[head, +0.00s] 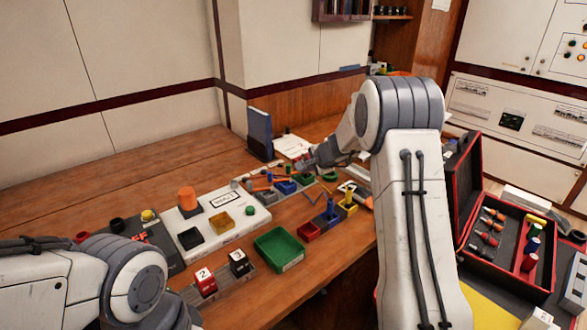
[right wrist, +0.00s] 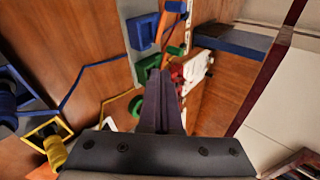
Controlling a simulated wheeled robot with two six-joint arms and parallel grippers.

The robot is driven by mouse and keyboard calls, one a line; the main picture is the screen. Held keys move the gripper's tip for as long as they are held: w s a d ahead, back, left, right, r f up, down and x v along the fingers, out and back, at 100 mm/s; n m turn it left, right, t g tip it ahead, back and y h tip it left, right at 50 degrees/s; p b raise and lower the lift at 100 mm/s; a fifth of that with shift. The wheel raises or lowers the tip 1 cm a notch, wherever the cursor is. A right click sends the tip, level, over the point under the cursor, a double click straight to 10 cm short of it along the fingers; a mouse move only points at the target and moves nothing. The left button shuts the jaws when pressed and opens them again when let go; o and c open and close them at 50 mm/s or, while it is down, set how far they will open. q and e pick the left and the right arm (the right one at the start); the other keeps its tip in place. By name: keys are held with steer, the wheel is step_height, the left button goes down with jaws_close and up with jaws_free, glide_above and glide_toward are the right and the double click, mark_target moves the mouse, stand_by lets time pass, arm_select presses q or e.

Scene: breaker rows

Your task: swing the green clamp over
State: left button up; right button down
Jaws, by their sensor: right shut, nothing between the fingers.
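The green clamp (right wrist: 148,68) shows in the right wrist view as a green block on a pale grey strip, next to a blue clamp (right wrist: 143,32). In the head view the green clamp (head: 304,180) is small and partly hidden by my right gripper (head: 312,163). My right gripper (right wrist: 171,74) is shut and empty, with its fingertips close beside the green clamp; I cannot tell whether they touch it. In the head view the blue clamp (head: 286,187) sits to the left of the green one. My left gripper is out of view; only its arm shows.
A green tray (head: 278,250), a red bin (head: 308,232) and yellow and blue holders (head: 347,201) stand in front of the strip. A white board (head: 190,240) with blocks lies left. An open red toolbox (head: 505,245) stands right. The back-left tabletop is clear.

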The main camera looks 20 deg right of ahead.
mark_target(289, 169)
steer(key=p+x, duration=0.1)
steer(key=x, duration=0.5)
steer(key=w+p, duration=0.3)
steer(key=shift+a+r, duration=0.2)
steer(key=shift+w+a+f+p, duration=0.1)
steer(key=shift+w+f+p, duration=0.15)
steer(key=shift+w, duration=0.25)
